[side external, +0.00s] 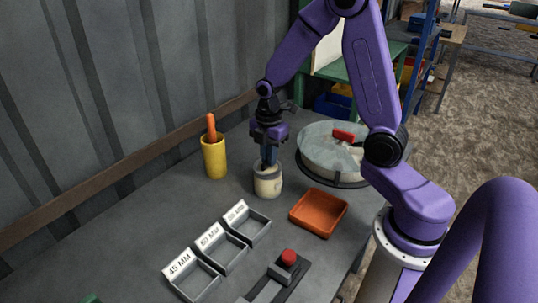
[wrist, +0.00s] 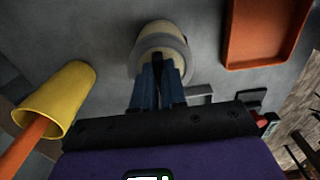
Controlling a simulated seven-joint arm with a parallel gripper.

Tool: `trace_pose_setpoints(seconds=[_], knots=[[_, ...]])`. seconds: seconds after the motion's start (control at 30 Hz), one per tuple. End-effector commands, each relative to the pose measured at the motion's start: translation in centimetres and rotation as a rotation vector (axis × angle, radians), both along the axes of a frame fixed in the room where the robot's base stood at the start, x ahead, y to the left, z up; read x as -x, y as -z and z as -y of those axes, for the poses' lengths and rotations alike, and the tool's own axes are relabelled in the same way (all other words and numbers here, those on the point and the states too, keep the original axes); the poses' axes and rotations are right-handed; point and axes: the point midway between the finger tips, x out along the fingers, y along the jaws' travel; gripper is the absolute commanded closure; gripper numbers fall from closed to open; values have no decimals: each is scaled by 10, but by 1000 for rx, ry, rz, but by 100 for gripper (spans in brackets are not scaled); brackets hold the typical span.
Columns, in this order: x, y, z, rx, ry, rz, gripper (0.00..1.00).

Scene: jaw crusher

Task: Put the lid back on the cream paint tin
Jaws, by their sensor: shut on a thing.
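The cream paint tin (side external: 267,186) stands upright on the grey bench, in the middle of the side external view. It has a greyish band around it and also shows in the wrist view (wrist: 157,29), beyond my fingertips. My gripper (side external: 269,162) points down right over the tin, with its blue fingers close together at the tin's top. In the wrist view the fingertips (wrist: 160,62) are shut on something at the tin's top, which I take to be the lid. The fingers hide most of it, and I cannot tell whether it is seated on the rim.
A yellow cup (side external: 214,158) with an orange-handled tool stands left of the tin. An orange tray (side external: 318,212) lies to the right, and a round clear-covered pan (side external: 325,165) stands behind it. Labelled grey bins (side external: 220,249) and a red button (side external: 288,257) are in front.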

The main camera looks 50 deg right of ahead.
Motion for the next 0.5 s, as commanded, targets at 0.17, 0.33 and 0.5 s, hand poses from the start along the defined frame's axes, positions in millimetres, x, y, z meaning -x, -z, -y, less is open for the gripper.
trace_pose_setpoints(seconds=[0.17,0.33,0.5], knots=[[0,1,0,0,0,0,100],[0,0,0,0,0,0,100],[0,0,0,0,0,0,59]])
